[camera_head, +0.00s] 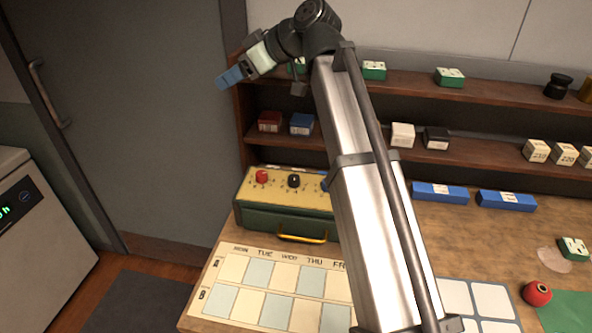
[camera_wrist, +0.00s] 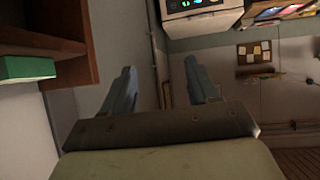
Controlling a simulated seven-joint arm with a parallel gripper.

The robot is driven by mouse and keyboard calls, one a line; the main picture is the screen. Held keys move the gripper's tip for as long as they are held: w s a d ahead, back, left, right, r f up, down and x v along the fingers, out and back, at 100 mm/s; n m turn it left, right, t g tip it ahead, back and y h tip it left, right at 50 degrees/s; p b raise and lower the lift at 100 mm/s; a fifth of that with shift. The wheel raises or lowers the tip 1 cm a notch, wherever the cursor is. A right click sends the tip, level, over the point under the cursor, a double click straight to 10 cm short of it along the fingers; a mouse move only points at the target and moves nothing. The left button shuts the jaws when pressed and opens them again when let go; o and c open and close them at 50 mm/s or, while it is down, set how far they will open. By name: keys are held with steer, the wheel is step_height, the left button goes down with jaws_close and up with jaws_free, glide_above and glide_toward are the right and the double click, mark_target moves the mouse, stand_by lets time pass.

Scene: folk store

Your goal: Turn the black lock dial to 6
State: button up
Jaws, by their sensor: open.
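The black lock dial (camera_head: 294,181) stands on the yellow top of a green box (camera_head: 285,218) with a yellow handle, on the table. A red dial (camera_head: 262,176) is to its left, and part of a blue dial (camera_head: 324,184) shows at its right, mostly hidden behind my arm. Small marks ring the dials but are too small to read, so I cannot tell the black dial's setting. My gripper (camera_head: 229,77) is high above and left of the box, near the upper shelf's left end. In the wrist view my gripper (camera_wrist: 165,88) is open and empty.
Shelves (camera_head: 420,85) with small boxes stand behind the table. A day chart (camera_head: 275,290) lies in front of the box. Blue blocks (camera_head: 440,193) lie at the right. A white appliance (camera_head: 40,240) stands at the left. My arm crosses the table's middle.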

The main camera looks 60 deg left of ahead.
steer(key=s+d+f+n+h, duration=0.1)
steer(key=s+f+n+h, duration=0.25)
steer(key=s, duration=0.45)
steer(key=t+h, duration=0.3)
glide_toward(294, 177)
steer(key=x, duration=0.8)
steer(key=shift+s+a+f, duration=0.1)
steer(key=shift+f, duration=0.2)
steer(key=c, duration=1)
